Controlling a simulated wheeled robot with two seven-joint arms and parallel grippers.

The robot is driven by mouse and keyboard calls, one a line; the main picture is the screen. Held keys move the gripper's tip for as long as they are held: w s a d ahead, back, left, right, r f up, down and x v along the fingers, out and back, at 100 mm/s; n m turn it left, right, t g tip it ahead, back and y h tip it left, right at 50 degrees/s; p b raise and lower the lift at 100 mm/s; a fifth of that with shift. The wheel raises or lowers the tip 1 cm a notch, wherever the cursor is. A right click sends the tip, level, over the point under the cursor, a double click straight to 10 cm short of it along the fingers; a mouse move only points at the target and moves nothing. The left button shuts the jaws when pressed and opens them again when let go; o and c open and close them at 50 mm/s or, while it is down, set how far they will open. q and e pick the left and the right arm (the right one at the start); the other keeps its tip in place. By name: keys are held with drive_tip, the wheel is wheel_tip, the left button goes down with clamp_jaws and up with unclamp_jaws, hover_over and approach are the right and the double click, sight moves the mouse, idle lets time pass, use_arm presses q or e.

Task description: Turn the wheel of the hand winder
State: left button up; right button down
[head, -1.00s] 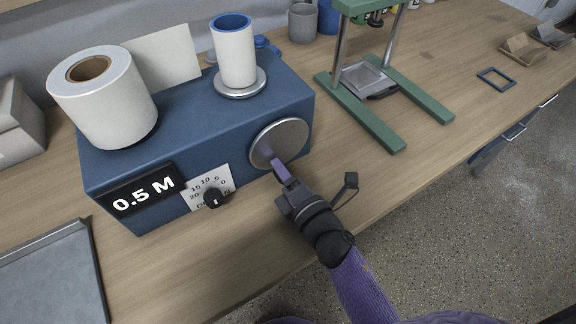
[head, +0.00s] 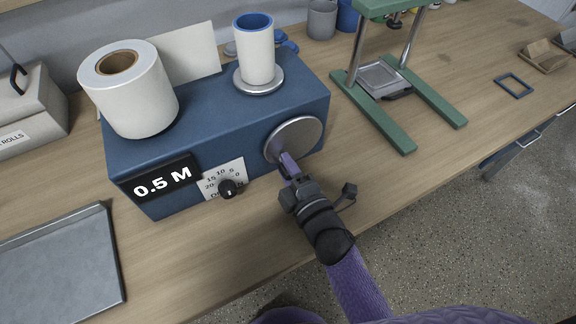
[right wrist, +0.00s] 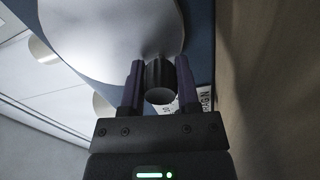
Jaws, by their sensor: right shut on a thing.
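The hand winder is a blue box (head: 225,112) on the wooden table, with a black display reading 0.5 M (head: 163,180) and a dial (head: 228,188) on its front. Its round grey wheel (head: 296,137) is on the front face at the right; it also shows in the right wrist view (right wrist: 105,35). My right gripper (head: 287,163) is at the wheel's lower edge. In the right wrist view its fingers (right wrist: 158,85) are shut on the wheel's dark round handle (right wrist: 159,82), one on each side. My left gripper is not in view.
A large white roll (head: 130,95) and a white roll on a blue core (head: 256,55) stand on the winder. A green press frame (head: 400,135) stands to the right. A grey tray (head: 60,265) lies front left. A box (head: 25,115) stands far left.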

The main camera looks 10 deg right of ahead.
drive_tip(key=shift+c, duration=1.6)
unclamp_jaws()
drive_tip(key=p+v, duration=0.1)
drive_tip(key=v, duration=0.9)
